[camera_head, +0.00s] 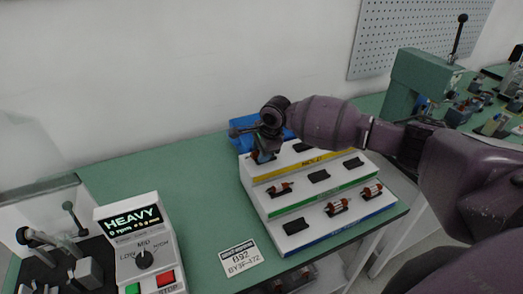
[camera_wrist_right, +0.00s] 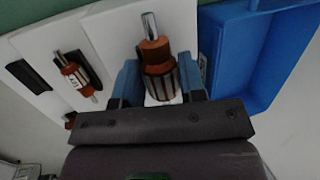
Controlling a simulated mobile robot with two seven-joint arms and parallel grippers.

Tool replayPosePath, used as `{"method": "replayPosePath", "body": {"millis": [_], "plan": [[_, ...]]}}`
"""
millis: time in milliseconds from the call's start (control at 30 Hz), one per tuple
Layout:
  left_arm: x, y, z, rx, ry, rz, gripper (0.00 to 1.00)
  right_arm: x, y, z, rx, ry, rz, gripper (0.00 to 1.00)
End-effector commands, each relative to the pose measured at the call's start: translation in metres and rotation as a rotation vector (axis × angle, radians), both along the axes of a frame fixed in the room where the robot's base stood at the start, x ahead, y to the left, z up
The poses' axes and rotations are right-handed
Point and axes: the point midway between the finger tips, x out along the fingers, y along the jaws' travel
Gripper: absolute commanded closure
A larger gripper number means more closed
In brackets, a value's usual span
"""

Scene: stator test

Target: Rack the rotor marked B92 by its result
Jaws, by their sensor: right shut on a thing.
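My right gripper (camera_head: 264,154) is at the left end of the rack's top, yellow-striped step. In the right wrist view its blue fingers (camera_wrist_right: 158,82) are shut on a rotor (camera_wrist_right: 156,54) with an orange-brown collar, dark slotted core and silver shaft. The rotor is over the white step; whether it rests in a cradle is hidden, and no mark on it is readable. The white stepped rack (camera_head: 272,210) has yellow, green and blue strips. A card (camera_head: 241,258) reads B92. The tester display (camera_head: 132,220) reads HEAVY. My left gripper is not in view.
One rotor (camera_head: 281,189) lies on the green step, and two rotors (camera_head: 337,208) (camera_head: 372,191) lie on the blue step. Empty dark cradles (camera_head: 318,176) stand among them. A blue bin (camera_wrist_right: 244,50) is beside the rack.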

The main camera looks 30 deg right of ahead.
Motion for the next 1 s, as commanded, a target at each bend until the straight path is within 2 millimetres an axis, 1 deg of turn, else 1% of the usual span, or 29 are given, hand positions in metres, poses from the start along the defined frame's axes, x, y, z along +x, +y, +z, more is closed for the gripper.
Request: {"method": "replayPosePath", "body": {"millis": [33,400,433,600,1000], "plan": [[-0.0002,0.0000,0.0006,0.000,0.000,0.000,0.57,-0.0018,0.0004,-0.0039,0.000,0.006,0.000,0.94],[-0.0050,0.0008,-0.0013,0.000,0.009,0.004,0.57,-0.0031,0.0006,-0.0076,-0.001,0.010,0.000,0.94],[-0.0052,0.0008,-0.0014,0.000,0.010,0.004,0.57,-0.0033,0.0007,-0.0077,-0.001,0.011,0.000,0.59],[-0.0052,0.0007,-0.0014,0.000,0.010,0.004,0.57,-0.0044,0.0008,-0.0094,0.000,0.015,0.000,0.33],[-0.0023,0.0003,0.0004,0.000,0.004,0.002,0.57,-0.0028,0.0003,-0.0064,-0.001,0.010,0.000,0.33]]}}
